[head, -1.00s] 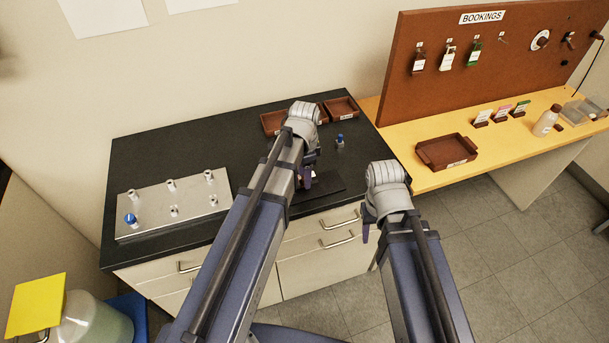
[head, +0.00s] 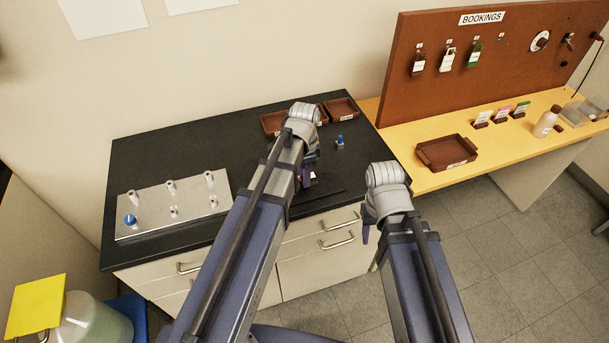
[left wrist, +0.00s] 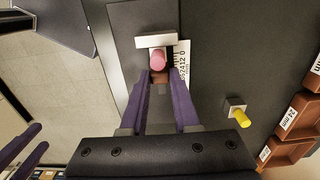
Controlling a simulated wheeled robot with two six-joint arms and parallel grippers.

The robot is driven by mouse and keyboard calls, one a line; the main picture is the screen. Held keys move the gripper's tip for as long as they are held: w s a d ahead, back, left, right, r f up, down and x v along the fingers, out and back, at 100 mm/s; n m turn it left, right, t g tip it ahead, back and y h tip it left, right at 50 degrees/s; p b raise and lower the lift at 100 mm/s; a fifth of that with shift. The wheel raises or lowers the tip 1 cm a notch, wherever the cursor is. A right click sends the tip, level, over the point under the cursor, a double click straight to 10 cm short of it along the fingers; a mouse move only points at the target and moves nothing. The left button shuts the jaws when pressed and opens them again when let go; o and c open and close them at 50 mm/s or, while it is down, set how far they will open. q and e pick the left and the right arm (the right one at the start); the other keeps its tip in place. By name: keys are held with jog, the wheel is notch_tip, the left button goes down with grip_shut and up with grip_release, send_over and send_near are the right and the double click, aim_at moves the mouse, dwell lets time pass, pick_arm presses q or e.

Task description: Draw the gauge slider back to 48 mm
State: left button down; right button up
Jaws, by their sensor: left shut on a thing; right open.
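The gauge is a dark flat plate (head: 328,186) near the front edge of the black counter, largely behind my left arm in the head view. In the left wrist view its white scale (left wrist: 184,72) shows beside my fingers, partly covered, and I cannot read the setting. A pale block (left wrist: 150,41) lies across the gauge just beyond my fingertips, with a pink round knob (left wrist: 158,60) in front of it. My left gripper (head: 307,183) is shut on the slider, a brownish part (left wrist: 160,77) between its purple fingers. My right gripper (head: 368,232) is open and empty, off the counter's front.
Brown trays (head: 342,108) are at the counter's back. A metal plate with pegs (head: 190,209) lies to the left. A yellow bench (head: 400,180) with a brown tray (head: 446,153) is to the right.

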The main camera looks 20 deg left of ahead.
pick_arm(q)
jog(key=shift+d, duration=0.1)
dwell(0.5)
jog(key=shift+w+d, duration=0.95)
jog(key=shift+d, duration=0.3)
jog(key=c, duration=0.6)
grip_release()
jog(key=shift+c, duration=0.2)
notch_tip(320, 180, up, 8)
jog(key=p, duration=0.7)
jog(key=shift+p, duration=0.4)
